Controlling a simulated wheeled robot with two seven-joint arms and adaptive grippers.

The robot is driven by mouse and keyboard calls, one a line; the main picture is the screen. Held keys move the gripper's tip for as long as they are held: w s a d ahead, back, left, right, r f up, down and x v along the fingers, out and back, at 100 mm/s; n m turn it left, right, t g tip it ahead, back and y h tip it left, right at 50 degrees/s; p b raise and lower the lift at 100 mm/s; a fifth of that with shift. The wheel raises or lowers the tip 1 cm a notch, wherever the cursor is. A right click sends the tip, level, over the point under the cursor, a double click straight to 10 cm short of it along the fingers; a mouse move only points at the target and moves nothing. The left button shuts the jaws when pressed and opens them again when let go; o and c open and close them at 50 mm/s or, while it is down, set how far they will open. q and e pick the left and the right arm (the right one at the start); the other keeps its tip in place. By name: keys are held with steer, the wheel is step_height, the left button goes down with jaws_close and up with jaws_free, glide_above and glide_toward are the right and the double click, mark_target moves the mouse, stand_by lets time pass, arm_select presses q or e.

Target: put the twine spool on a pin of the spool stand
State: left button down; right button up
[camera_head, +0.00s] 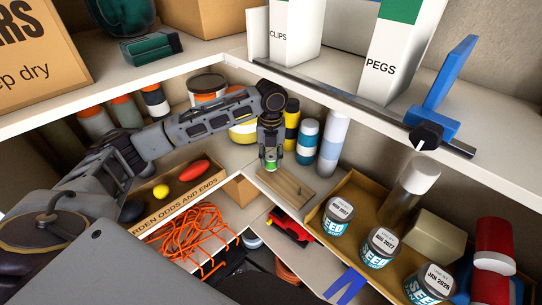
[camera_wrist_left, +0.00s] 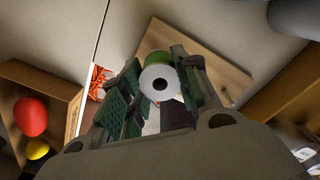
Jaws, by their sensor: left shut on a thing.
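The twine spool (camera_head: 270,167), green with a white end, is held in my left gripper (camera_head: 270,158), which is shut on it. In the left wrist view the spool (camera_wrist_left: 162,78) sits between the two green-padded fingers (camera_wrist_left: 160,85), its white end with a dark centre hole facing the camera. The spool stand (camera_head: 288,187) is a light wooden board on the lower shelf, just below and right of the spool. Thin pins show faintly on it in the head view. In the wrist view its board (camera_wrist_left: 225,75) lies behind the spool, and the fingers hide part of it. My right gripper is not in view.
Several bottles (camera_head: 308,140) stand behind the stand. A cardboard tray (camera_head: 345,190) with seed jars (camera_head: 338,215) lies to the right. An odds-and-ends box (camera_head: 178,206) is at left. The upper shelf's edge (camera_head: 350,100) runs above the arm.

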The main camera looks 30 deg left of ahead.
arm_select(q)
steer(key=shift+f, duration=1.35)
stand_by(0.6)
steer(key=c, duration=1)
jaws_free()
steer(key=shift+r, duration=0.2)
